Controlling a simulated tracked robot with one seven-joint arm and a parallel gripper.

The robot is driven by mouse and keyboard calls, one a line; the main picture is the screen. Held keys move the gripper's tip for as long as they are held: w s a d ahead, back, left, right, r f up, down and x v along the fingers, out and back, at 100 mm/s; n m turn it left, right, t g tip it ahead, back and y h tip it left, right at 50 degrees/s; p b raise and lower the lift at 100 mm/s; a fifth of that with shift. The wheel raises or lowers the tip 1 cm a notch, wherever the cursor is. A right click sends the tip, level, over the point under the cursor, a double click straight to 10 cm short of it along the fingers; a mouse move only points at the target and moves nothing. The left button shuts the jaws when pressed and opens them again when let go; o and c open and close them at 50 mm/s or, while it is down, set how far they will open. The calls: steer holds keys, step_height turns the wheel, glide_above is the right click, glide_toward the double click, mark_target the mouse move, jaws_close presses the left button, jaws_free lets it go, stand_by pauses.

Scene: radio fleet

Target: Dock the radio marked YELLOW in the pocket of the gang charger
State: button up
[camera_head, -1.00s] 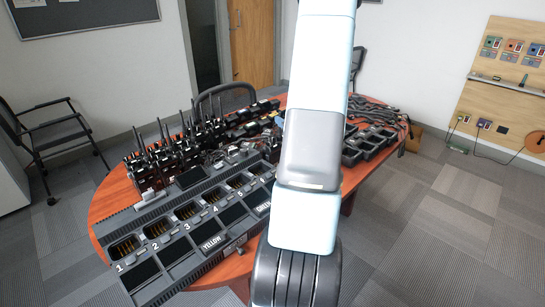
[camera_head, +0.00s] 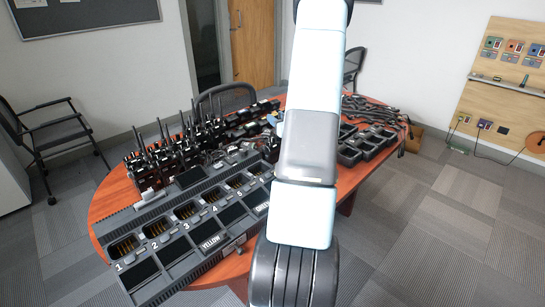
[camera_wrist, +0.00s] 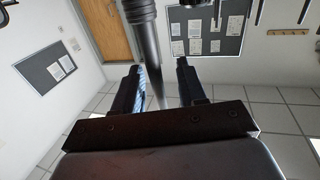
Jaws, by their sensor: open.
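The gang charger (camera_head: 150,216) is a long dark unit along the near left edge of the round wooden table. Its numbered pockets show open and empty where visible; my arm hides its right end. A YELLOW label (camera_head: 210,242) is on the dark front row of the charger, and a GREEN label is partly covered by my arm. Several black radios (camera_head: 150,165) with antennas stand behind the charger; I cannot read which is marked YELLOW. My gripper (camera_wrist: 164,72) is open in the wrist view. A dark grey pole (camera_wrist: 150,50) shows between its fingers; I cannot tell what it is.
Black trays (camera_head: 362,147) and tangled cables (camera_head: 375,108) lie on the table's right side. A chair (camera_head: 225,98) stands behind the table and another (camera_head: 45,135) at the left. A wooden board (camera_head: 505,85) is on the right wall.

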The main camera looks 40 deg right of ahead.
steer(key=shift+w, duration=0.25)
jaws_close()
stand_by(1.3)
